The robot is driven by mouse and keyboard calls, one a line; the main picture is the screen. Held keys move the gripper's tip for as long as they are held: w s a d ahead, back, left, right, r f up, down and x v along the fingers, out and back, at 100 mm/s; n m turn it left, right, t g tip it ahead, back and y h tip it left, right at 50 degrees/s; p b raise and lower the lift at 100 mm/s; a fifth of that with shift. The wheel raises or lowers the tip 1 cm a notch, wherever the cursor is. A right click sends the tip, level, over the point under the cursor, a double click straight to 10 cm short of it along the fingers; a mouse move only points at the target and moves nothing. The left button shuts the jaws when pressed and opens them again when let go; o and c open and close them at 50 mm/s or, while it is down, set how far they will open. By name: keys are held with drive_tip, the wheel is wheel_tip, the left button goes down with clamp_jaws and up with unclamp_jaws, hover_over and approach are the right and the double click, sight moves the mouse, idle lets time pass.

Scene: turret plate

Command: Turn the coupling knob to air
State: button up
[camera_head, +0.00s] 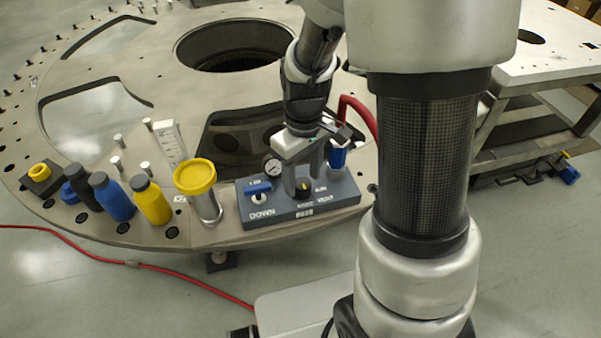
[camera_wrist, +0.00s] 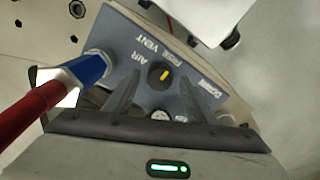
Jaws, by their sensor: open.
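The coupling knob is a small black dial with a yellow mark; it shows in the wrist view (camera_wrist: 155,78) and in the head view (camera_head: 302,190). It sits on a blue-grey panel box (camera_head: 345,192) with white lettering. In the wrist view, an AIR label (camera_wrist: 137,58) and a VENT label (camera_wrist: 158,43) are beside the knob. The exact pointing of the yellow mark is too small to read surely. My gripper (camera_wrist: 159,82) is open, pointing down, its fingers on either side of the knob with gaps showing. It also shows in the head view (camera_head: 303,183).
The panel carries a blue lever (camera_head: 258,187), a pressure gauge (camera_head: 273,166) and a blue coupling (camera_head: 338,156) with a red hose (camera_head: 362,112) close to my gripper. A yellow-topped cylinder (camera_head: 195,176) and several bottles (camera_head: 153,203) stand left on the round metal plate (camera_head: 75,135).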

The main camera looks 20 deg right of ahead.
drive_tip(key=shift+f, duration=0.35)
drive_tip(key=c, duration=1)
drive_tip(key=shift+c, duration=0.2)
